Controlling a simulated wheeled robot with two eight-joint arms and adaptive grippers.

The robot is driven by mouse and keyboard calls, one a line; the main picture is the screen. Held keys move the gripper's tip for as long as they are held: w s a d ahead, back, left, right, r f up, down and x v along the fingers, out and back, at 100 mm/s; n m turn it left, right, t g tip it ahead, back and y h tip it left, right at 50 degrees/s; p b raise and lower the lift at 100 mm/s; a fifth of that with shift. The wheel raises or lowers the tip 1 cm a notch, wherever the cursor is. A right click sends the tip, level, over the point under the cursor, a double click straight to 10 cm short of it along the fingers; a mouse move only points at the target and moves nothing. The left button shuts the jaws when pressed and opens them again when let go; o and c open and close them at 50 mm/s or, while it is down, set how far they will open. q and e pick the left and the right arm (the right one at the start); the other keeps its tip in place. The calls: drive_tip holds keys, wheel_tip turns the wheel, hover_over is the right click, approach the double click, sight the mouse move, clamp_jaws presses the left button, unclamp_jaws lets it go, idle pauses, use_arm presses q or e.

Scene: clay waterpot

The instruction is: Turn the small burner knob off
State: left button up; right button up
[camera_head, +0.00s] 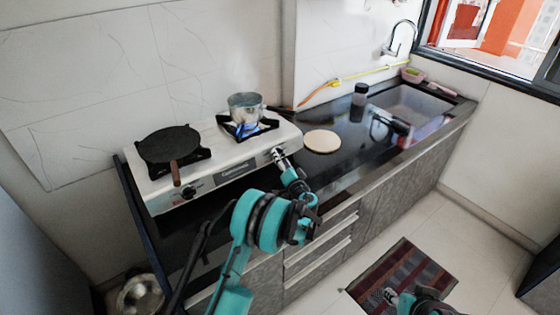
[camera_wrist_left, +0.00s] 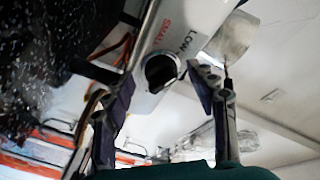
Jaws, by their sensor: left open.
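The small burner knob (camera_wrist_left: 160,70) is a dark round knob on the pale stove front, beside the words LOW and SMALL in the left wrist view. My left gripper (camera_wrist_left: 163,88) is open, with one finger on each side of the knob; I cannot tell whether they touch it. In the head view my left gripper (camera_head: 280,156) is at the right end of the stove front and largely hides this knob. A blue flame (camera_head: 243,130) burns under the metal pot (camera_head: 245,107). My right gripper (camera_head: 388,296) is low over the floor mat, its fingers too small to read.
The stove (camera_head: 222,140) also has a black pan (camera_head: 170,145) on its left burner and another knob (camera_head: 190,192). A round wooden board (camera_head: 322,141) and a dark jar (camera_head: 360,91) are on the black counter, left of the sink (camera_head: 418,103).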

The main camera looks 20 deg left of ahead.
use_arm(q)
drive_tip(key=shift+w+a, duration=0.3)
drive_tip(key=shift+w, duration=0.1)
drive_tip(key=c, duration=1.2)
drive_tip(key=shift+o, duration=0.2)
